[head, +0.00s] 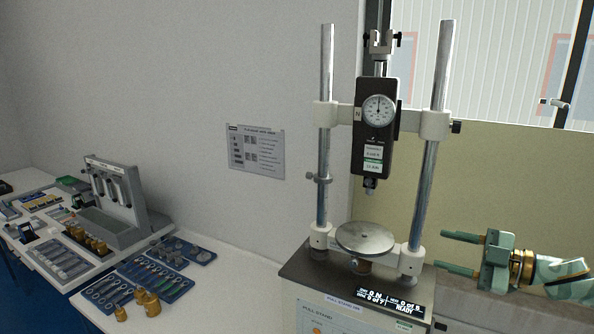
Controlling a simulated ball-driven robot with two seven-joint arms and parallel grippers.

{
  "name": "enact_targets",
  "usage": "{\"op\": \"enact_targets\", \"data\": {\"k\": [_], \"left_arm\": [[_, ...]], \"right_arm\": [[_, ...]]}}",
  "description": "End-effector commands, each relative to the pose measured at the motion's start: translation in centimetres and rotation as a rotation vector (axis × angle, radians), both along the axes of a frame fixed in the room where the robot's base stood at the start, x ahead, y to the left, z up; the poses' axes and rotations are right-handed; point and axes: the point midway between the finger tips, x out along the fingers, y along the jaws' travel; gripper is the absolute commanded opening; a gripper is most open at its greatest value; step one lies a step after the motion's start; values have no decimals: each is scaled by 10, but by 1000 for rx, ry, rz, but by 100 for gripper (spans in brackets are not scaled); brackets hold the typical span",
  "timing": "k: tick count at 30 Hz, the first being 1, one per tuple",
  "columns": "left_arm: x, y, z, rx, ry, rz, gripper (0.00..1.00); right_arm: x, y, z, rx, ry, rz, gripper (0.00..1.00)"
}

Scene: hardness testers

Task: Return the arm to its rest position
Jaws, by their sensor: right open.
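My right gripper (459,252) is at the right of the head view, with its arm coming in from the right edge. Its two green fingers point left and stand apart, with nothing between them. It is to the right of the pull stand (432,180), near the stand's right post and clear of the round metal plate (365,238). A gauge with a round dial (378,110) hangs above the plate on the stand's crossbar. My left gripper is not in view.
A bench (232,283) at the left carries blue trays of tools (137,280), brass weights (147,302) and a grey rack (112,196). The stand's base has a small display (388,300). A printed sheet (255,150) hangs on the wall. A window is at the upper right.

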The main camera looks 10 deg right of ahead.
Motion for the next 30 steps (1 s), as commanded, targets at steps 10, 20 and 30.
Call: {"op": "enact_targets", "data": {"k": [10,20,30], "left_arm": [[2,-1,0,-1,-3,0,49],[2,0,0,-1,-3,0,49],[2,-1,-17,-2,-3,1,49]], "right_arm": [[-45,155,-166,-134,154,-466,49],[-146,144,-200,-359,497,-869,49],[-211,131,-263,-503,780,-993,49]]}}
